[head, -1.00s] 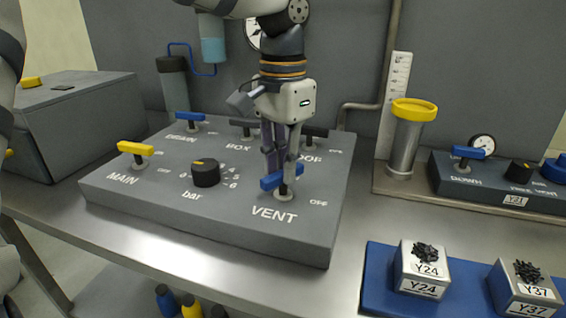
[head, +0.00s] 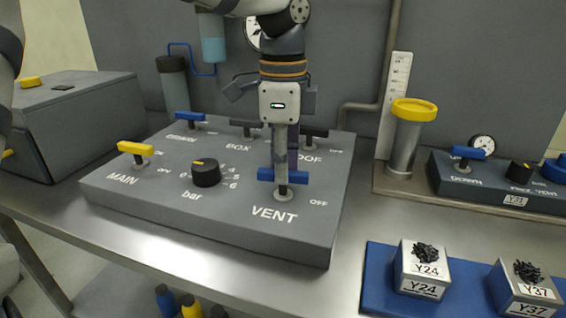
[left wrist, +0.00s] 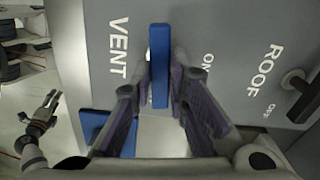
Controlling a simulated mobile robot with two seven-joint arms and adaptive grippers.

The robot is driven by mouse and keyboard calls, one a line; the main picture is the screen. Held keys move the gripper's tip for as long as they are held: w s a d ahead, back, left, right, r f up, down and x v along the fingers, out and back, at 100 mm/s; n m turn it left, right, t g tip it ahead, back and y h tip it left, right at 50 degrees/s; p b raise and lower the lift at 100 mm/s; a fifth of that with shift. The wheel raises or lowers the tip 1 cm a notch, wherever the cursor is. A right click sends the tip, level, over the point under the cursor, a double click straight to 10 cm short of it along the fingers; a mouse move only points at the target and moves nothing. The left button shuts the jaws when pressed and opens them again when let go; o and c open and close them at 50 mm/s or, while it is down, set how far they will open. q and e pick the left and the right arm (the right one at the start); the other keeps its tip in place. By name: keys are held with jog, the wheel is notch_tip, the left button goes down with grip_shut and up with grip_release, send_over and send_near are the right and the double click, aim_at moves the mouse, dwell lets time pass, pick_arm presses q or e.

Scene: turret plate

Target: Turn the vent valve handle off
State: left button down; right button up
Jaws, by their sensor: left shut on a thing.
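The vent valve handle is a blue bar (head: 292,177) on a short post above the word VENT on the grey valve panel (head: 250,225). It lies left to right in the head view. My left gripper (head: 280,168) points down from above and is shut on this handle. In the left wrist view the handle (left wrist: 159,65) stands upright in the picture between the two fingertips (left wrist: 162,75). An OFF label is right of the handle's post. My right gripper (left wrist: 45,112) shows small at the left of the wrist view, away from the panel; its jaw opening is unclear.
A yellow MAIN handle (head: 135,148), a black bar knob (head: 205,173) and a blue DRAIN handle (head: 190,116) are left of my gripper. A dark ROOF handle (head: 315,132) is close behind. Y24 (head: 422,268) and Y37 boxes sit on a blue mat at front right.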

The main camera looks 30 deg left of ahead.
pick_arm(q)
jog(key=shift+m, duration=0.9)
jog(key=c, duration=1.6)
grip_release()
jog(key=shift+o, duration=0.2)
jog(key=shift+r, duration=0.1)
notch_tip(320, 180, up, 12)
